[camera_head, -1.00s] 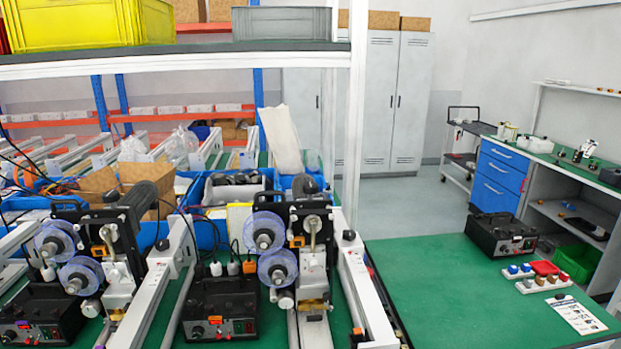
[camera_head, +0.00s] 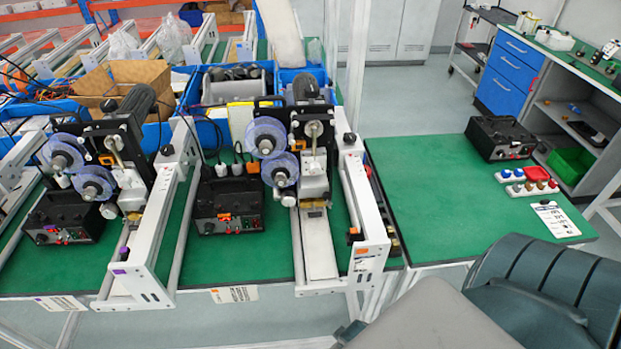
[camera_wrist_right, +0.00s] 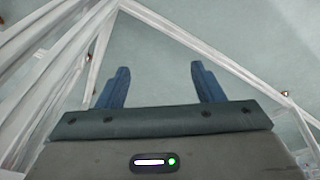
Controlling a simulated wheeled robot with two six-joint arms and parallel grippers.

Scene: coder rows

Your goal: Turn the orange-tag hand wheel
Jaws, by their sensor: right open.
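An orange tag (camera_head: 362,252) sits on the front end of the right machine's white rail. A small dark knob (camera_head: 354,236) shows just above it; I cannot tell its exact shape. The right coder machine (camera_head: 305,130) has two clear blue-tinted reels and stands on the green bench. My right gripper (camera_wrist_right: 160,75) is open and empty in the right wrist view, its two blue fingers apart over pale floor and white frame bars. No wheel shows between them. Parts of my right arm fill the lower right of the head view. My left gripper is not in view.
A similar left machine (camera_head: 85,165) has a purple tag (camera_head: 120,271) on its rail end. Black control boxes (camera_head: 226,205) stand on the bench. The side table (camera_head: 420,195) is mostly clear, with a black box (camera_head: 500,138) and small coloured-knob blocks at its right.

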